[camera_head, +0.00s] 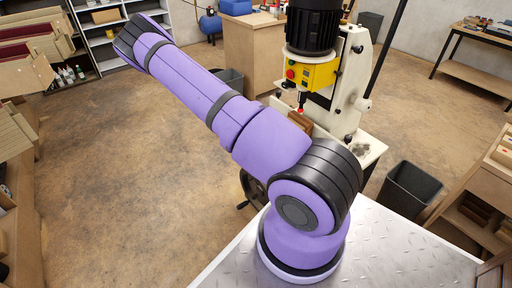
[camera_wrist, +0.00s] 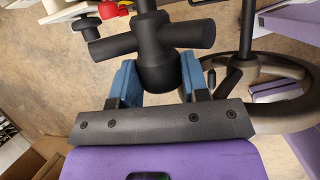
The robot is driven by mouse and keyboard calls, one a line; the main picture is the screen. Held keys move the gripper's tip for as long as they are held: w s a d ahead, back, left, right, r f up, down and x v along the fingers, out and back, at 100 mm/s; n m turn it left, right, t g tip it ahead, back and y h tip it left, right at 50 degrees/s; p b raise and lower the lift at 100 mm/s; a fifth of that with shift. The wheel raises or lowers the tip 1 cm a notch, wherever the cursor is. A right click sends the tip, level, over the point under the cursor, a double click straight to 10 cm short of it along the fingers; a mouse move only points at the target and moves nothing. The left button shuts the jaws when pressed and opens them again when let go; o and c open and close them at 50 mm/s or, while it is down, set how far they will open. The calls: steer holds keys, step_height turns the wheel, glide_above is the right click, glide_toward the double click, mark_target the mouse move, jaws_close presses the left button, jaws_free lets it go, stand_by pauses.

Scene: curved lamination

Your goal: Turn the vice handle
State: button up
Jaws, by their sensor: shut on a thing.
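The vice handle (camera_wrist: 157,50) looks like a dark hub with a thick crossbar, in the upper middle of the wrist view. My gripper (camera_wrist: 158,82) has its two blue fingers on either side of the hub's rounded end and is shut on it. How far the fingers reach around it is partly hidden by the hub. In the head view, my gripper cannot be made out, and I cannot pick out the handle there.
A machine with a yellow control box (camera_head: 311,74) stands beyond my arm. A spoked handwheel (camera_wrist: 268,125) is close on the right in the wrist view. A dark bin (camera_head: 409,190) stands at right. Open floor (camera_head: 120,150) lies to the left.

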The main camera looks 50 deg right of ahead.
steer(key=t, duration=0.2)
steer(key=t+h, duration=0.1)
steer(key=t, duration=0.1)
steer(key=shift+s+a+f+m, duration=0.15)
steer(key=shift+s+a+m, duration=0.1)
steer(key=shift+m, duration=0.15)
steer(key=shift+f+m+t+h, duration=0.1)
steer(key=shift+m+t+h, duration=0.5)
steer(key=shift+t, duration=1.5)
steer(key=shift+s, duration=0.1)
steer(key=o, duration=0.9)
